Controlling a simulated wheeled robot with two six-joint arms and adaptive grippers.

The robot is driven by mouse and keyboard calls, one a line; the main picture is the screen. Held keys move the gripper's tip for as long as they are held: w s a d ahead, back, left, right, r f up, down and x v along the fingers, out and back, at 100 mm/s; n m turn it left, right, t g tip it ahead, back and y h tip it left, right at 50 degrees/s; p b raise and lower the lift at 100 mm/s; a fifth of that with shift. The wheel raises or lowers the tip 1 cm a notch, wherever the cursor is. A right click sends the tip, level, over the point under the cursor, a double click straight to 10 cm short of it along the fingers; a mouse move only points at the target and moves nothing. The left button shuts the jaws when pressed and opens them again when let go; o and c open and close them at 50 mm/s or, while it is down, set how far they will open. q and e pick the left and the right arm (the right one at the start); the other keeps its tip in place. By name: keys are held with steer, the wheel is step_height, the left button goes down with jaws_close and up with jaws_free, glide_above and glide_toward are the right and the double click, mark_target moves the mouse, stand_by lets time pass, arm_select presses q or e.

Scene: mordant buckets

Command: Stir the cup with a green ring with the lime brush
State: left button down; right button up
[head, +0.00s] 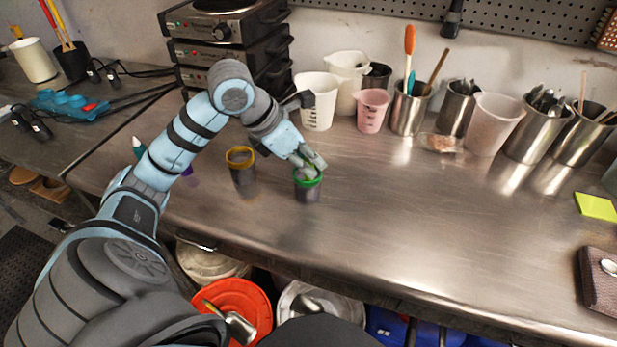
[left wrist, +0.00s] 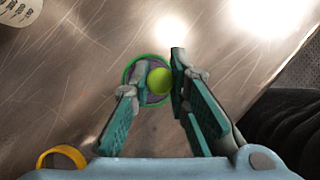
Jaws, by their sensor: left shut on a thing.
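The cup with a green ring (head: 307,191) is a dark cup on the steel bench, below my left gripper (head: 311,164). The left wrist view shows its green ring (left wrist: 128,72) from above, around the round lime end of the lime brush (left wrist: 159,81). My left gripper (left wrist: 159,76) is shut on the lime brush, with a finger on either side of it. The brush's lower part is hidden, so how deep it reaches in the cup cannot be told. My right gripper is not in view.
A dark cup with a yellow ring (head: 241,172) stands just left of the green-ringed cup. White jugs, a pink cup (head: 372,111) and steel tool pots (head: 408,110) line the back. Stacked hot plates (head: 222,32) stand behind my arm. The bench to the right is mostly clear.

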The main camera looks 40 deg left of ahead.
arm_select(q)
steer(key=shift+w+a, duration=0.4)
steer(key=shift+a, duration=0.15)
step_height(320, 180, up, 7)
steer(key=p, duration=0.6)
steer(key=shift+r, duration=0.2)
stand_by(2.0)
step_height(320, 180, up, 3)
steer(key=p, duration=0.3)
